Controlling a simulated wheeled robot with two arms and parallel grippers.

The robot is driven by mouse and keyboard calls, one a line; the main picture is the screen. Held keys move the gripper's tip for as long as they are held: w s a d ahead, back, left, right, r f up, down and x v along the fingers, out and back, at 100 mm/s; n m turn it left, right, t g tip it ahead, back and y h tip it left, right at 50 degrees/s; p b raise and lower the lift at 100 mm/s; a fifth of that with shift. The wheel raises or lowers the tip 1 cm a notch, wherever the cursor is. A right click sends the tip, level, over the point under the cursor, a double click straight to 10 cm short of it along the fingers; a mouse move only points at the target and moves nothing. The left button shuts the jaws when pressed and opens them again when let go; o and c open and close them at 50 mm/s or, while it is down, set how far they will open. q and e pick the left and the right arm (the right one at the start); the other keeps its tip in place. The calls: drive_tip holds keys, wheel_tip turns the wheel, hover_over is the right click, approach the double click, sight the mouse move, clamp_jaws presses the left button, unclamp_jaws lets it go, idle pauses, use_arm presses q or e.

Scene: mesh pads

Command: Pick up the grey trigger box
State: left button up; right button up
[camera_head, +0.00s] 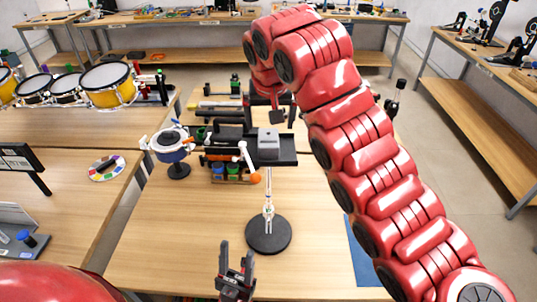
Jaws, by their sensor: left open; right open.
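The grey trigger box (268,144) sits on a black tray (287,159) on top of a stand with a round black base (268,235), on the wooden table. My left gripper (237,258) is low in the view, left of the stand base, with its two fingers apart and nothing between them. It is well in front of the box. My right arm comes in from the right and bends over at the top. Its gripper (278,114) shows small and dark above and behind the grey box, partly hidden, with nothing seen in it.
A blue and white drum pad (172,145) stands left of the tray. A blue mat (364,255) lies at right.

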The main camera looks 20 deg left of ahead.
sight(269, 138)
drive_tip(key=p+x, duration=0.1)
drive_tip(key=x, duration=0.2)
drive_tip(key=shift+w+a+f+p, duration=0.15)
drive_tip(key=shift+a+f+p, duration=0.05)
drive_tip(key=shift+f+p, duration=0.1)
drive_tip(key=shift+w+f, duration=0.1)
drive_tip(key=shift+f, duration=0.55)
drive_tip(key=shift+w+f+p, duration=0.3)
drive_tip(key=shift+w+a+f, duration=0.1)
drive_tip(key=shift+w, duration=0.05)
drive_tip(key=p+x, duration=0.4)
drive_tip(key=shift+w+a, duration=0.2)
drive_tip(key=shift+w, duration=0.05)
drive_tip(key=shift+f, duration=0.3)
drive_tip(key=shift+w, duration=0.1)
clamp_jaws()
